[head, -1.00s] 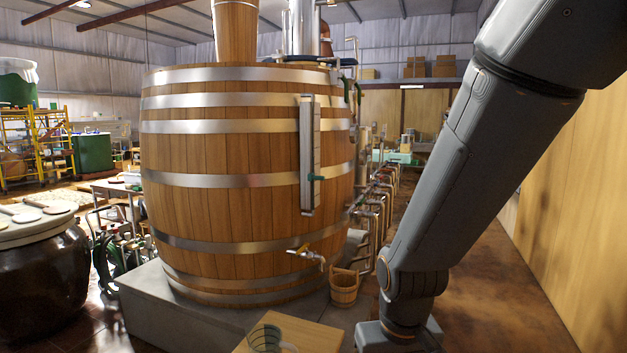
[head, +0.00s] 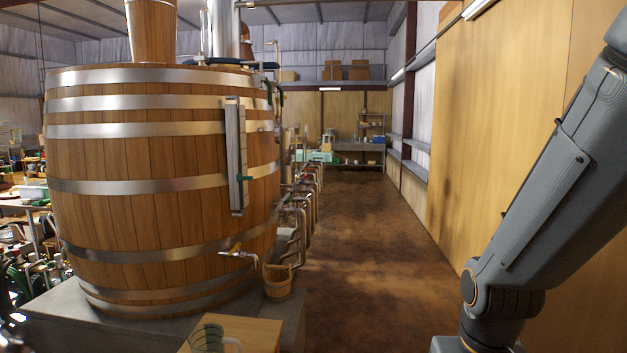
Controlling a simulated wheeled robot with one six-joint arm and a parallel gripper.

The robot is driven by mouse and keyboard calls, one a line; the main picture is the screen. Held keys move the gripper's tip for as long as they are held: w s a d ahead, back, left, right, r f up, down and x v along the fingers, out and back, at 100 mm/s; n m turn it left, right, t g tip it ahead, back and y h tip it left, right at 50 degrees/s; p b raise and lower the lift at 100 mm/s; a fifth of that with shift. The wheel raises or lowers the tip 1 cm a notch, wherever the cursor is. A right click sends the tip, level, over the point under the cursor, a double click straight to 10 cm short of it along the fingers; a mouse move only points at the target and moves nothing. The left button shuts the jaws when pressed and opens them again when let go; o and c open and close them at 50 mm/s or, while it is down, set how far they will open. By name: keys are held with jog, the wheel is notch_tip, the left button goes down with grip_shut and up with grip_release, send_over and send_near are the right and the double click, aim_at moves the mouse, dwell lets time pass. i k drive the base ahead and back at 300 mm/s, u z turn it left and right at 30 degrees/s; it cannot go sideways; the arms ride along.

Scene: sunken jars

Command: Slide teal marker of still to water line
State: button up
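The still is a large wooden barrel (head: 160,215) with metal hoops, standing on a grey plinth left of centre. A vertical metal gauge strip (head: 237,130) is fixed to its right front side. The teal marker (head: 243,178) sits on this strip, a little below its middle. I cannot make out a water line on the gauge. My arm shows at the right, well away from the still. My gripper is not in the frame.
A wooden table (head: 250,335) with a glass jug (head: 207,338) is in front. The brown floor (head: 365,240) right of the still is open.

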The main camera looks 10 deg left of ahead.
aim_at(240, 178)
jog(key=z, duration=0.3)
jog(key=i, duration=2.25)
jog(key=u, duration=1.2)
jog(key=i, duration=0.85)
jog(key=u, duration=1.05)
jog(key=i, duration=0.25)
jog(key=u, duration=0.25)
